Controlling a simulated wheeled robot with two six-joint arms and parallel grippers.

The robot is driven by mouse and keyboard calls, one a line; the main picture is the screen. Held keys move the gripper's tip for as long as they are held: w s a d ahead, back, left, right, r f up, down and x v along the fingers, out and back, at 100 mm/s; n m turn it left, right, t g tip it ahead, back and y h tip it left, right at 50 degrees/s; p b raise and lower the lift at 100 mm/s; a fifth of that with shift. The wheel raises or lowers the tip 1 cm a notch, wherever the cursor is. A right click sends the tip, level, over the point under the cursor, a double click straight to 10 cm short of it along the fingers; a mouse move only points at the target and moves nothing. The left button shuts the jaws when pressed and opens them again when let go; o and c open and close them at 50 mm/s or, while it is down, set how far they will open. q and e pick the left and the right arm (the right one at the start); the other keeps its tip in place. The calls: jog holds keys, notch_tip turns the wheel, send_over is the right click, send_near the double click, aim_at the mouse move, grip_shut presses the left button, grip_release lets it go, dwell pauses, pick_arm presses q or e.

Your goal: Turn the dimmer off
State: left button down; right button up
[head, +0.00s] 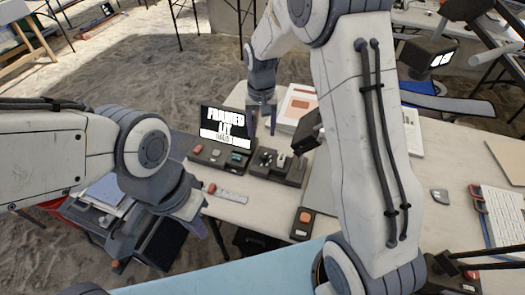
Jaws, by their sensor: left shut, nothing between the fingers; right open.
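I cannot tell for sure which control is the dimmer. A dark control panel (222,157) with a red button stands on the table below a small lit screen (228,127) with white text. A second dark box (280,167) with light knobs or levers stands to its right. My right gripper (262,128) is open and empty, pointing down above and behind these boxes, apart from them. The dimmer's setting is too small to read.
A dark block with an orange button (304,222) sits at the table's front. A white strip (231,196) lies left of it. My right arm hides the table's middle right. A binder (298,104) lies behind.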

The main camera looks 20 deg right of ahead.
aim_at(264, 155)
jog(key=f, duration=0.7)
jog(key=d+f, duration=0.1)
jog(key=f, duration=0.3)
jog(key=shift+w+f+p, duration=0.1)
jog(key=shift+w+p, duration=0.2)
grip_shut()
